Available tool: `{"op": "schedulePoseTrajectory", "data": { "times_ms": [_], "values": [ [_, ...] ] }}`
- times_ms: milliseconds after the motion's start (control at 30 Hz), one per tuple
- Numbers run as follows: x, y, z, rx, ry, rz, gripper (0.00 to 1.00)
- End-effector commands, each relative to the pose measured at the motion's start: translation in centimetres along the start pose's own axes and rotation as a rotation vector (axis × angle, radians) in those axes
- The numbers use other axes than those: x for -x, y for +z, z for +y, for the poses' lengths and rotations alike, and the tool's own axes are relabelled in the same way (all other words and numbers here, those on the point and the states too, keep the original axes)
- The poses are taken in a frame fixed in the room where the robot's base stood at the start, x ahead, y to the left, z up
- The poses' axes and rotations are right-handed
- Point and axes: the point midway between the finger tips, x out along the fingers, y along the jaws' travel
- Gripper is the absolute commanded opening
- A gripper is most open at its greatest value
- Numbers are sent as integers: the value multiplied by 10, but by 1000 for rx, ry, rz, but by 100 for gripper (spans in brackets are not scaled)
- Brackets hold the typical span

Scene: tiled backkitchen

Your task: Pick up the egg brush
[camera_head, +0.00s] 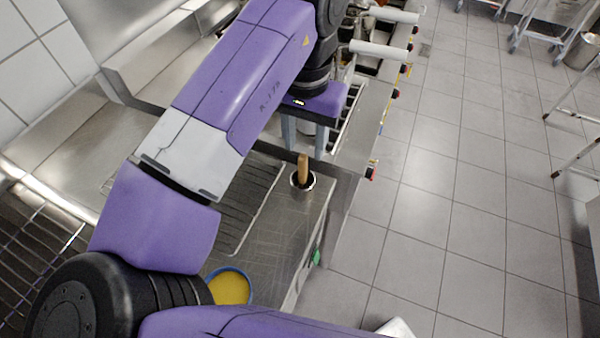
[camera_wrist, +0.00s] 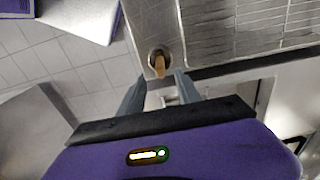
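The egg brush shows as a wooden handle (camera_head: 303,167) standing nearly upright in a small round metal cup (camera_head: 297,186) on the steel counter. Its bristle end is hidden inside the cup. In the wrist view the handle (camera_wrist: 159,66) points toward the camera, just past the gap between my fingertips. My gripper (camera_head: 305,149) is open and empty, with its two fingers apart and pointing down. It is above and behind the handle in the head view. The fingers also show in the wrist view (camera_wrist: 160,79), one on each side of the gap.
A blue-rimmed bowl of yellow liquid (camera_head: 230,288) stands on the counter at the near end. The counter (camera_head: 277,228) has a ridged drain area and ends at a right edge beside the tiled floor (camera_head: 420,230). A stove row (camera_head: 372,100) with knobs continues behind.

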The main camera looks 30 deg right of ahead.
Motion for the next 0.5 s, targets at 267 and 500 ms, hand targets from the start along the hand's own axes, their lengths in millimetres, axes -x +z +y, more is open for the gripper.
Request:
{"op": "schedulePoseTrajectory", "data": {
  "times_ms": [267,500],
  "values": [
    [-25,4,-1,2,-1,-15,40],
    [-53,6,-1,4,0,-15,40]
  ]
}}
